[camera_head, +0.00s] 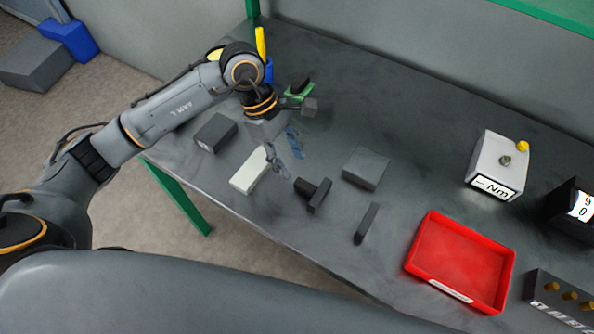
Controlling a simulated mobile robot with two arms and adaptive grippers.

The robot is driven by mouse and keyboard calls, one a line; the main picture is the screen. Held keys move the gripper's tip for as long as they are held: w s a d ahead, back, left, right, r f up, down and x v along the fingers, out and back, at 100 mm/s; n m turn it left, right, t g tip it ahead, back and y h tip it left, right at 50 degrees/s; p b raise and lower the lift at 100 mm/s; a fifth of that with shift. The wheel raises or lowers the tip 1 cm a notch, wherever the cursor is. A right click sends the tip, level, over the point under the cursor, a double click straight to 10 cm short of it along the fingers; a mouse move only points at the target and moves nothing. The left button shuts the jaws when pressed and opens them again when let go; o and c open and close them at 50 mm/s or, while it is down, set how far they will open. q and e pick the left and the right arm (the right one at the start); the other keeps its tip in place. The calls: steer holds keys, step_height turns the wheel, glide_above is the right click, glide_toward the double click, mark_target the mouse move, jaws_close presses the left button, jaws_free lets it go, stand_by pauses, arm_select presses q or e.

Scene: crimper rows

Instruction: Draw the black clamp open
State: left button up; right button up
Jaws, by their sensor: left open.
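A small black piece with an upright plate (319,196), which looks like the black clamp, stands near the front edge of the grey bench. My left gripper (287,153) points down over the bench, above and to the left of this piece in the picture. Its fingers are apart with nothing seen between them, and they look clear of the black piece. I cannot tell how far the clamp's parts are apart. My right gripper is not in view.
A pale block (250,170) lies beside my left gripper. A dark box (215,132), a grey block (366,167) and a dark bar (366,223) are nearby. A red tray (411,272) and a white "Nm" box (497,165) stand to the right. Bare bench lies between.

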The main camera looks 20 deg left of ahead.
arm_select(q)
steer(key=v, duration=0.5)
stand_by(0.5)
